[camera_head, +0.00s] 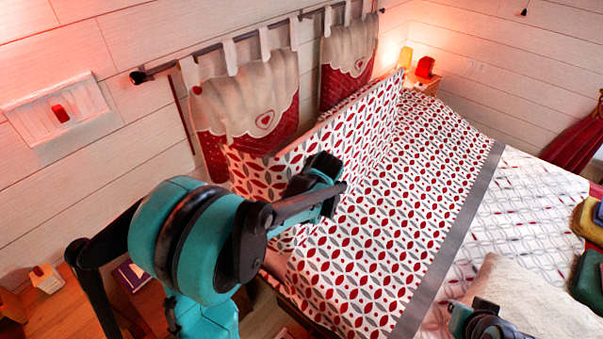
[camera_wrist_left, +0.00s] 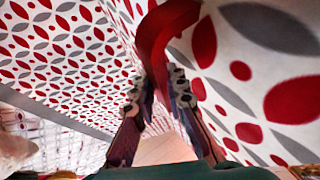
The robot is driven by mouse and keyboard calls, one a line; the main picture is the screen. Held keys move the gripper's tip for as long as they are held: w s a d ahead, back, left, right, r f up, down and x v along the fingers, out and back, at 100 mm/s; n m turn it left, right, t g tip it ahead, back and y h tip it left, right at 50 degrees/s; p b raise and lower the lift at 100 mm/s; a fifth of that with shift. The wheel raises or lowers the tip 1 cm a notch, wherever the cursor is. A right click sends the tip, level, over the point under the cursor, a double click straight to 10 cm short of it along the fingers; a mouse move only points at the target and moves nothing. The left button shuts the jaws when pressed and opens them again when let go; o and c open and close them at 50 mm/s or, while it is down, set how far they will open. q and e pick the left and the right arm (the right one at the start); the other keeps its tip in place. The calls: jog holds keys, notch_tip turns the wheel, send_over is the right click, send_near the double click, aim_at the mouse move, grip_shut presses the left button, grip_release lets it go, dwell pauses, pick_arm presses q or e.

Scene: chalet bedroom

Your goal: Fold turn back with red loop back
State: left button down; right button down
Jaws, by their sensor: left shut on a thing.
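The turn back (camera_head: 345,135) is a white panel with red and grey leaf shapes. It stands raised and tilted along the wall side of the bed, and fills the right of the left wrist view (camera_wrist_left: 250,75). The red loop (camera_wrist_left: 165,35) is a thick red band on it, between the fingers of my left gripper (camera_wrist_left: 160,85), which is shut on it. In the head view my left gripper (camera_head: 322,175) is against the panel and hides the loop. My right gripper (camera_head: 482,320) is partly in view at the bottom right; its fingers are unclear.
The patterned bedcover (camera_head: 400,200) with a grey border (camera_head: 455,230) lies flat beside the panel. A cream pillow (camera_head: 530,300) is near my right gripper. Hangings (camera_head: 245,100) hang from a rod behind. A red lamp (camera_head: 425,67) stands at the far corner.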

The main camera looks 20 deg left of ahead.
pick_arm(q)
jog(key=s+d+f+b, duration=0.1)
jog(key=s+d+f, duration=0.1)
jog(key=d, duration=0.6)
jog(key=shift+s+d+b, duration=0.25)
jog(key=shift+s+b, duration=0.05)
jog(key=shift+b, duration=0.05)
jog(key=s+d+f+b, duration=0.2)
jog(key=d+f+b, duration=0.1)
jog(key=d, duration=0.4)
jog(key=shift+d+f, duration=0.2)
jog(key=shift+f, duration=0.3)
jog(key=c, duration=1.1)
grip_release()
jog(key=shift+s+r, duration=0.1)
jog(key=shift+s, duration=0.05)
